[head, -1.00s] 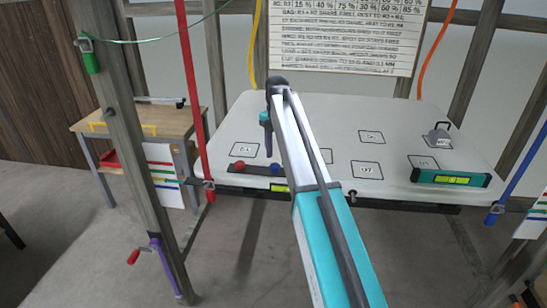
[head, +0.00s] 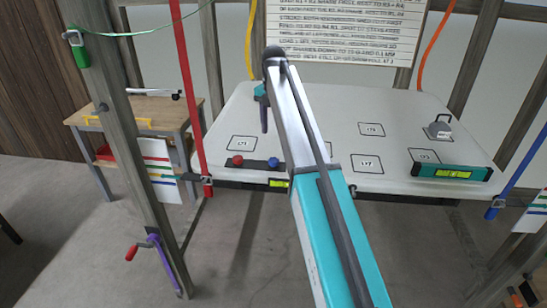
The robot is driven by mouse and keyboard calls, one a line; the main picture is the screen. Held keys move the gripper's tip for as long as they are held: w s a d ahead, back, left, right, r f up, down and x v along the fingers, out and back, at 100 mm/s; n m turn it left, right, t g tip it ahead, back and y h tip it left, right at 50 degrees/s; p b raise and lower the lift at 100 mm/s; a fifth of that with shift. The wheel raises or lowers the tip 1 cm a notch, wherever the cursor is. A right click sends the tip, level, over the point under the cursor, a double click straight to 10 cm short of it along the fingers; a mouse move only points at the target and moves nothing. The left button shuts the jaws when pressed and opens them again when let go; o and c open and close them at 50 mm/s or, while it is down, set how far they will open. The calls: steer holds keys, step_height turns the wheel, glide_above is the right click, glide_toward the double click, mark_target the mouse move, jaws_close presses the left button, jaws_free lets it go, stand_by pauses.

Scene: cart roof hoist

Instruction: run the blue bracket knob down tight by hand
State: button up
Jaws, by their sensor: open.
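The blue knob (head: 273,163) sits at the right end of a short dark bracket (head: 255,164) near the front edge of the white panel (head: 310,110). A red knob (head: 238,160) is at the bracket's left end. My gripper (head: 264,130) points down above the panel, behind and slightly left of the blue knob in the picture. It is open and apart from the knob, with nothing seen in it. My arm crosses the panel just right of the blue knob. Whether the knob is tight cannot be seen.
A red strap (head: 187,90) runs down at the panel's left corner. A post with a red-handled crank (head: 132,252) stands front left. A workbench (head: 140,112) stands behind it.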

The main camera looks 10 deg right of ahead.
mark_target(274, 159)
steer(key=shift+f+p, duration=2.05)
steer(key=shift+f, duration=4.25)
steer(key=c, duration=1)
